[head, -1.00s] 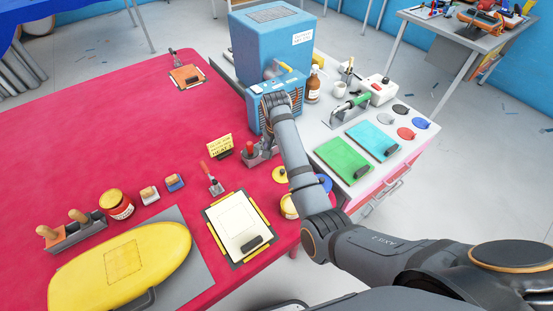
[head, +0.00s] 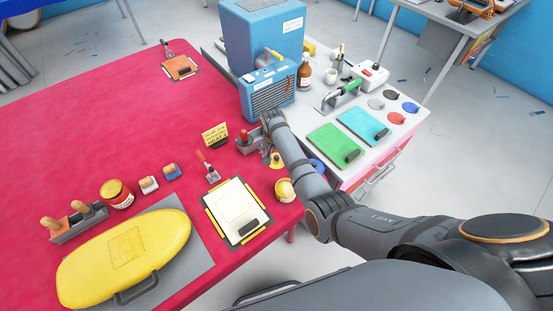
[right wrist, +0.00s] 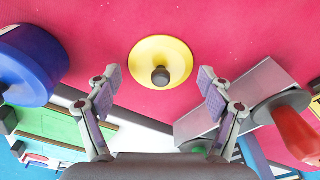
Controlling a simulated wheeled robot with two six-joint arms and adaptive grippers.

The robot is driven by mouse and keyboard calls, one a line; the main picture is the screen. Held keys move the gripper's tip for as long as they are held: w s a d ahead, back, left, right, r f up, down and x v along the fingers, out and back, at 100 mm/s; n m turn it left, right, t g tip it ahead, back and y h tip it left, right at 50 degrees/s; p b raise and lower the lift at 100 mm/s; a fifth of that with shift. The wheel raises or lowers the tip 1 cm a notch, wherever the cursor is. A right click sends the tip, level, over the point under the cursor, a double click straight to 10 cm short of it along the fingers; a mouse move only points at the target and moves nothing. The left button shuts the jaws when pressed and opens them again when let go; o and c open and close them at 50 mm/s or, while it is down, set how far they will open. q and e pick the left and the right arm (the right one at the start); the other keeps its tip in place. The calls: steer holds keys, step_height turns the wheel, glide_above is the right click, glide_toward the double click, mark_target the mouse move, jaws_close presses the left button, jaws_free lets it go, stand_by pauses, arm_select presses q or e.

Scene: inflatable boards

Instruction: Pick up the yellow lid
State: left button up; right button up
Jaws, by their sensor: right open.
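The yellow lid (head: 277,161) lies on the red table near its right edge, partly hidden by my right gripper in the head view. In the right wrist view the yellow lid (right wrist: 147,55) shows whole as a round disc with a dark knob. My right gripper (head: 267,153) is above the lid. In the right wrist view its open fingers (right wrist: 160,78) are spread to either side of the knob, with nothing between them. My left gripper is not in view.
A grey holder (right wrist: 236,101) with a red-handled tool (right wrist: 299,133) stands close to the right finger in the right wrist view. A blue round container (right wrist: 30,65) is on the left there. A yellow-topped tin (head: 285,191) and a clipboard (head: 237,212) are nearby.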

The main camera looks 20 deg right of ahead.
steer(key=shift+f, duration=0.1)
steer(key=shift+s, duration=0.15)
jaws_close()
stand_by(0.3)
